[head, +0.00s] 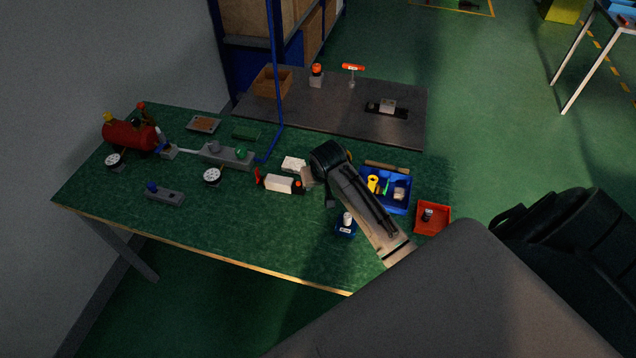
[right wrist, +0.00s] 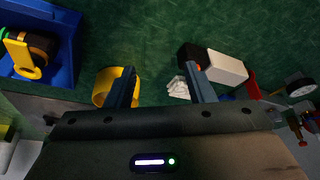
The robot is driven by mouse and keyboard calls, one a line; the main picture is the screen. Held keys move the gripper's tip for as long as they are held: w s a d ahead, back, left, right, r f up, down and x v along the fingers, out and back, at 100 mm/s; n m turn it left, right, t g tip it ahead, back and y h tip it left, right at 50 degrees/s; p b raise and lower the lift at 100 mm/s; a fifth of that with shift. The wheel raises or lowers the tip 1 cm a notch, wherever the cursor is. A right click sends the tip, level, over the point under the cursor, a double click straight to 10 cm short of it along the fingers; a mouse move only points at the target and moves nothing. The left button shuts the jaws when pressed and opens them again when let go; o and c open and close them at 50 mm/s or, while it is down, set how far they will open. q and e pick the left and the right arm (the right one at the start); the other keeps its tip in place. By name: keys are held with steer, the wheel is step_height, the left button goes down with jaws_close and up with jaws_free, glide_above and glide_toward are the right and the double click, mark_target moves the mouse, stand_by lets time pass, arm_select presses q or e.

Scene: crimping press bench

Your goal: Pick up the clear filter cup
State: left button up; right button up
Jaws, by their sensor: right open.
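I cannot clearly make out a clear filter cup in either view; my right arm covers part of the bench. In the right wrist view a yellow ring (right wrist: 102,88) is beside the left finger. The white block (right wrist: 226,68) is beyond the right finger. My left gripper is in neither view.
A blue tray (head: 369,204) with yellow, green and pale items is right of my arm. It also shows in the right wrist view (right wrist: 67,62). A red tray (head: 433,232) is farther right. A white cloth (head: 294,163) lies near the block.

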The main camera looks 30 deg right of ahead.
mark_target(318, 190)
steer(key=p+x, duration=0.1)
steer(key=x, duration=0.1)
steer(key=p+x, duration=0.1)
steer(key=x, duration=0.2)
steer(key=shift+w+d, duration=0.15)
steer(key=shift+d, duration=0.1)
steer(key=shift+w+f, duration=0.1)
steer(key=shift+f, duration=0.2)
steer(key=c, duration=0.7)
